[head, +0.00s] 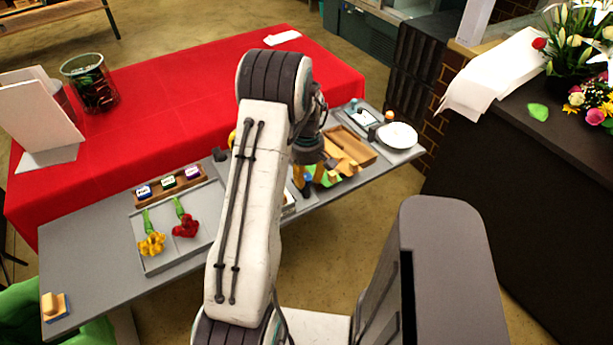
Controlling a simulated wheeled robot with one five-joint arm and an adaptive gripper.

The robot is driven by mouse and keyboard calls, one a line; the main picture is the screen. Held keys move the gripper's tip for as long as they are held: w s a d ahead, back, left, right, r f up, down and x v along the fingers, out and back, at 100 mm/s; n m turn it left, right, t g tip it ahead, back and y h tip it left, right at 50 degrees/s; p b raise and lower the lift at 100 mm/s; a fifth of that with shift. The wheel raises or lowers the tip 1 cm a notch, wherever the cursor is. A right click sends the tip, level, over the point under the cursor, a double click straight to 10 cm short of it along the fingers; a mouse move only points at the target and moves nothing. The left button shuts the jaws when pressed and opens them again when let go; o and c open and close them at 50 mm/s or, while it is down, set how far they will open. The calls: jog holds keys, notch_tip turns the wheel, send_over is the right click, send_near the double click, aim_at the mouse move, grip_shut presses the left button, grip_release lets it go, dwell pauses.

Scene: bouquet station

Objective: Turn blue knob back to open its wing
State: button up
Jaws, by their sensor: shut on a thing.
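The blue knob (308,181) shows as a small dark-blue shape between the fingers of my gripper (308,176), right of my white arm link in the head view. The gripper points down, with its orange-yellow fingers closed on either side of the knob. Wooden parts (343,167) lie just right of the gripper, with a bit of green below them. I cannot tell which of these is the knob's wing or how far it stands open. My arm hides the area left of the knob.
A grey tray (163,266) with a yellow and a red flower lies left of my arm. A wooden rack (170,186) with labelled blocks stands behind it. A wooden box (361,152) and white plate (397,135) stand right. A red-covered table (180,110) lies behind.

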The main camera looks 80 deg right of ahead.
grip_shut()
jog(key=shift+m, duration=0.3)
jog(key=m+b, duration=0.2)
jog(key=shift+f+m, duration=0.15)
jog(key=shift+m, duration=0.25)
jog(key=m+b, duration=0.1)
jog(key=m, duration=0.4)
jog(key=shift+m+b, duration=0.3)
jog(key=shift+b, duration=0.1)
jog(key=m+b, duration=0.1)
jog(key=m, duration=0.8)
jog(key=shift+b, duration=0.4)
jog(key=shift+a+m, duration=0.1)
jog(key=shift+m, duration=0.2)
